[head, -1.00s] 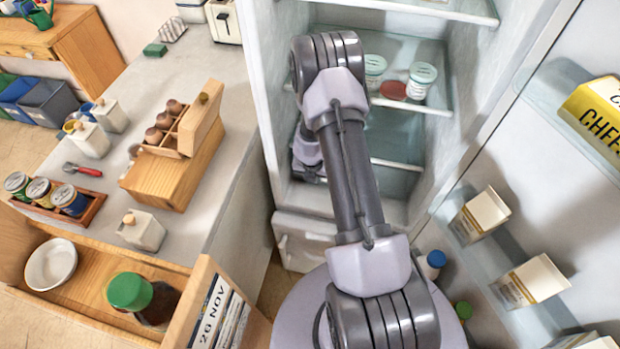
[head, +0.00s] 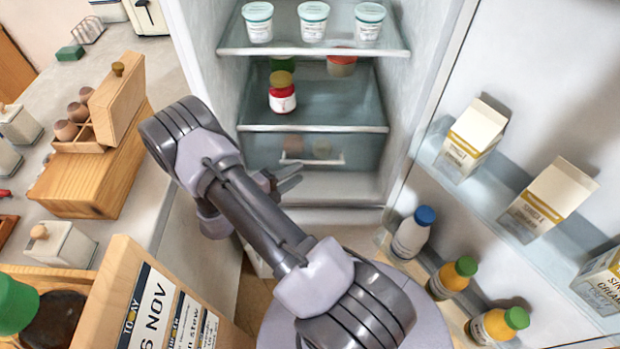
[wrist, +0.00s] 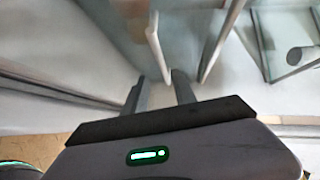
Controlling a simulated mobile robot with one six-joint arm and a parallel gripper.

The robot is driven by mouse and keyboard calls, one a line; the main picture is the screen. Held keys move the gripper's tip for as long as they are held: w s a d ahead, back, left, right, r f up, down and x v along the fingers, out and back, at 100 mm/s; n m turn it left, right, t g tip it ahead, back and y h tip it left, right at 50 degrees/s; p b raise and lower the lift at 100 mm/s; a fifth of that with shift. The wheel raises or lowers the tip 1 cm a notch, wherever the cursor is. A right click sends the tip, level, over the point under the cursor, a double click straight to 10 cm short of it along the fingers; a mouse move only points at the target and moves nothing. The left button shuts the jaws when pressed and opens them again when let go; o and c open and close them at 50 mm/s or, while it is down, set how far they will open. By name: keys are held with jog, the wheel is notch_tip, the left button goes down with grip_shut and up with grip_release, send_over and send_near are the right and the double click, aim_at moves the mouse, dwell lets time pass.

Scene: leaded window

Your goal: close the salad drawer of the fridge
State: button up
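The fridge's salad drawer (head: 352,150) is a clear bin below the lower glass shelf in the head view, with a white handle (head: 312,161) on its front and blurred round items inside. I cannot tell exactly how far it stands out. My gripper (head: 292,179) is just below and left of the handle, its fingers pointing right toward the drawer front. In the wrist view my gripper (wrist: 160,88) has its two fingers apart with nothing between them. A white bar (wrist: 156,48), likely the handle, and clear panels lie ahead of the fingertips; contact is not clear.
The open fridge door (head: 560,90) stands at the right with cartons (head: 470,140) and bottles (head: 411,234) on its shelves. A red-and-white jar (head: 282,95) stands on the shelf above the drawer.

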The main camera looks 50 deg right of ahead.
aim_at(310, 163)
jog(key=d, duration=0.2)
jog(key=d+b, duration=0.1)
jog(key=d, duration=0.2)
jog(key=d+b, duration=0.1)
jog(key=d, duration=0.1)
jog(key=shift+s+d+f, duration=0.15)
jog(key=shift+s+f, duration=0.1)
jog(key=shift+f, duration=0.1)
grip_shut()
dwell(0.9)
